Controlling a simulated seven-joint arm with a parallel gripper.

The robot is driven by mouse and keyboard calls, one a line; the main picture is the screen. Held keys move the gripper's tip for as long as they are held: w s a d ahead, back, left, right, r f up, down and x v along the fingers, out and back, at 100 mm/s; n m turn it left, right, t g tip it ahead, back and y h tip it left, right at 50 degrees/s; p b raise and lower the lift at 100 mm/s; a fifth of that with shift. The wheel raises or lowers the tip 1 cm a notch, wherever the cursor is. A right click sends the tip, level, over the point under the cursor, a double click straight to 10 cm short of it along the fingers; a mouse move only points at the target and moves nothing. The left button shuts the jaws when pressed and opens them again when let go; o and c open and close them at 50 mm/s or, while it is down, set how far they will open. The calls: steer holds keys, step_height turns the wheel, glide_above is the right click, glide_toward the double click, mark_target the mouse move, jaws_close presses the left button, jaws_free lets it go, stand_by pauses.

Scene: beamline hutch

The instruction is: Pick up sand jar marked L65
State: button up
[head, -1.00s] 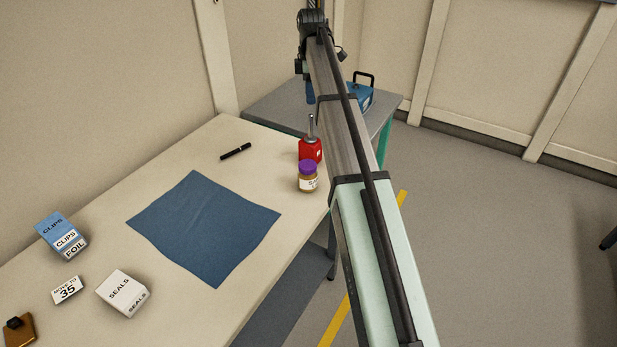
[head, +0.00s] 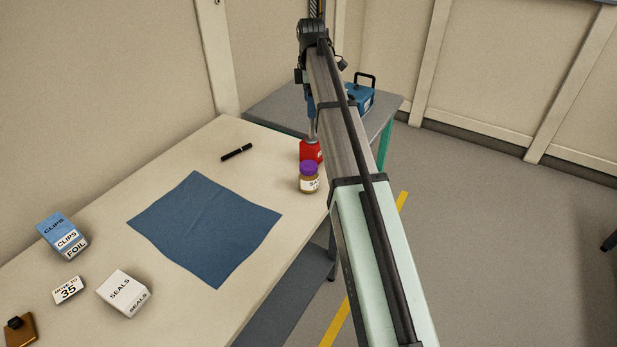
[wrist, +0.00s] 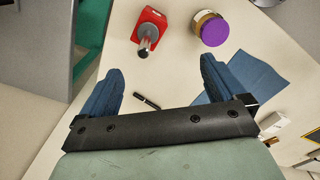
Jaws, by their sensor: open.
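A small jar (head: 309,178) with a purple lid and tan contents stands upright on the beige table, near its far right edge. Its white label is partly visible, but I cannot read it fully. The jar also shows in the wrist view (wrist: 210,29), at the top right, seen from above. My gripper (wrist: 158,77) is open and empty, its two blue fingers spread apart. The jar lies beyond the right fingertip and is not between the fingers. In the head view the gripper is mostly hidden behind my arm.
A black pen (head: 237,152), a blue cloth (head: 205,230), a seals box (head: 124,293) and a clips box (head: 62,236) lie on the table (head: 190,315). A blue case (head: 360,98) sits on the grey bench.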

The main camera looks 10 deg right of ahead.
mark_target(308, 165)
steer(key=s+a+f, duration=0.1)
steer(key=s+f, duration=0.1)
steer(key=s, duration=0.1)
steer(key=s+a+f+n, duration=0.1)
steer(key=s+f, duration=0.1)
steer(key=s, duration=0.2)
steer(key=s+a+f+n, duration=0.1)
steer(key=s+f, duration=0.2)
steer(key=shift+s+a, duration=0.25)
step_height(308, 165, down, 8)
steer(key=shift+r, duration=0.2)
steer(key=shift+d+f, duration=0.1)
steer(key=shift+f, duration=2.95)
steer(key=shift+c, duration=0.3)
steer(key=c, duration=1.2)
steer(key=shift+c, duration=0.3)
steer(key=shift+r, duration=0.15)
